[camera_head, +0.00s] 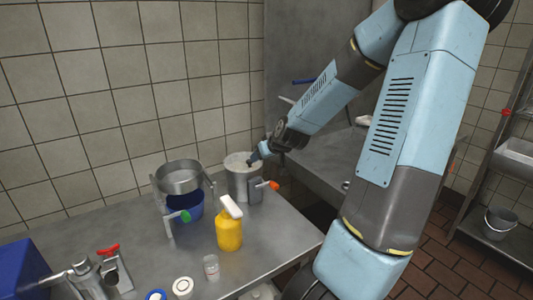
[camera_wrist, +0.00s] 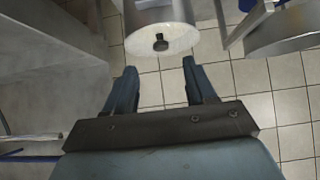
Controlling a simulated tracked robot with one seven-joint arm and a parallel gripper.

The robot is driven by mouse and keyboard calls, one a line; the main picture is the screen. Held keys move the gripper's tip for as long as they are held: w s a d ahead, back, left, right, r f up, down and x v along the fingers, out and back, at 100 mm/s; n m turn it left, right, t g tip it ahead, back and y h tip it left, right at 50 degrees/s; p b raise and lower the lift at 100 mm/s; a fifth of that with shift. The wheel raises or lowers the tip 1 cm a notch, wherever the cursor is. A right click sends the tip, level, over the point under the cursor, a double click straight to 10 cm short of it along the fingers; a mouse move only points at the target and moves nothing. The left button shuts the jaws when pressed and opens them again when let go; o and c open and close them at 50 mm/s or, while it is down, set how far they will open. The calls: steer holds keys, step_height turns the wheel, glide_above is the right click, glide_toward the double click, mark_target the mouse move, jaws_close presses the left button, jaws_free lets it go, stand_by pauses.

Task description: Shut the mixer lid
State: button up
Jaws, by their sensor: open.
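A steel cylinder (camera_head: 238,184), which looks like the mixer, stands at the back right of the steel table. Its pale round top (camera_head: 237,161) faces up; an orange handle (camera_head: 273,185) sticks out from a grey box at its side. In the wrist view the pale top (camera_wrist: 180,38) carries a dark knob (camera_wrist: 160,42), which looks like the lid's grip. I cannot tell whether the lid is fully seated. My gripper (camera_head: 258,155) is at the cylinder's upper right rim. In the wrist view my gripper (camera_wrist: 160,66) is open and empty, its fingertips just short of the knob.
Left of the cylinder, a steel bowl (camera_head: 179,177) sits on a stand with a green handle, above a blue bucket (camera_head: 190,203). A yellow bottle (camera_head: 229,235) stands in front. Small jars (camera_head: 211,266) are near the front edge. A tiled wall (camera_head: 130,90) is close behind.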

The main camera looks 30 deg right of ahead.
steer(key=shift+v, duration=1.4)
steer(key=shift+w, duration=0.1)
steer(key=s+a+n+g+h, duration=0.1)
steer(key=s+a+g+h, duration=0.1)
steer(key=s+a+g, duration=0.35)
steer(key=s+a+r+m, duration=0.1)
steer(key=s+a+r, duration=0.3)
steer(key=s+r, duration=0.4)
steer(key=s+a+r+m+t+y, duration=0.1)
steer(key=s+a+r, duration=0.3)
steer(key=s+r, duration=0.4)
steer(key=s, duration=0.6)
steer(key=shift+s, duration=0.15)
